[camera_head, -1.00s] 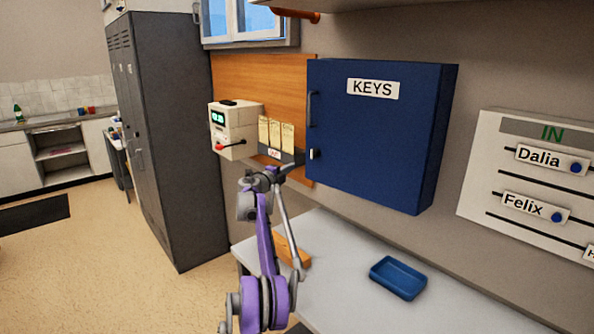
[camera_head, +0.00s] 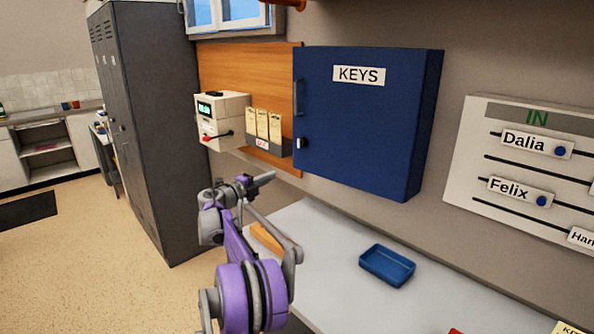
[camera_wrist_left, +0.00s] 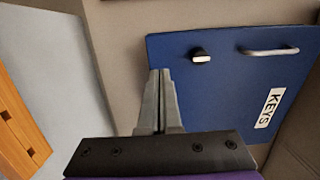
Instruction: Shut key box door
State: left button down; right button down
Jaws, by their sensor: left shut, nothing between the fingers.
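The blue key box (camera_head: 358,130) hangs on the wall, and its door with the KEYS label (camera_head: 358,75) lies flush with the box front, looking shut. A grey handle (camera_head: 298,98) and a small latch knob (camera_head: 303,144) sit along the door's left edge. In the left wrist view, the door (camera_wrist_left: 220,85) fills the upper right, with the knob (camera_wrist_left: 201,56) and handle (camera_wrist_left: 268,50). My left gripper (camera_head: 268,178) is shut and empty, below and left of the box in the head view, apart from it. My right gripper is not in view.
A white counter (camera_head: 330,240) runs below the box, holding a blue tray (camera_head: 387,265) and an orange wooden piece (camera_head: 266,238). A time clock (camera_head: 221,120) and card rack (camera_head: 264,130) are left of the box. A name board (camera_head: 535,160) hangs right.

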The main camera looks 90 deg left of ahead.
aim_at(304, 165)
pick_arm(q)
jog(key=x, duration=0.4)
jog(key=w+d+p+x, duration=0.1)
jog(key=x, duration=0.3)
jog(key=p+x, duration=0.1)
jog(key=x, duration=0.3)
jog(key=shift+w+f, duration=0.3)
jog(key=shift+w, duration=0.2)
jog(key=x, duration=0.5)
jog(key=shift+w+a+p, duration=0.2)
jog(key=shift+w+p, duration=0.05)
jog(key=shift+p, duration=0.15)
jog(key=shift+d+r, duration=0.1)
jog(key=shift+r, duration=0.15)
jog(key=shift+w, duration=0.15)
